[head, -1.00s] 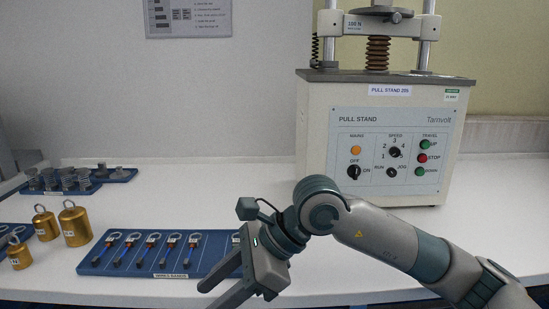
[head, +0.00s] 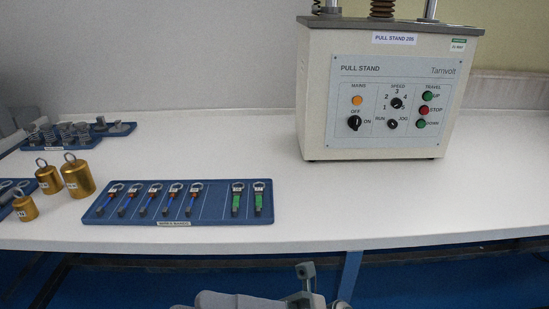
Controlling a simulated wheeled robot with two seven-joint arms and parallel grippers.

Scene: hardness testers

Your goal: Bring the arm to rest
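Part of one of my arms (head: 240,300) shows at the bottom edge of the head view, below the front edge of the bench. A pale grey link lies to the left, and a small upright wrist part (head: 306,272) stands to its right. The fingers are cut off by the frame, and I cannot tell for sure which arm this is. No gripper fingers show over the bench, and no held thing is visible.
A blue tray (head: 219,212) holds several ring-ended pieces with blue or green shafts. Brass weights (head: 78,177) stand to its left, with springs (head: 66,134) behind. The pull stand (head: 314,95) stands at the back right. The bench's right front (head: 400,205) is clear.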

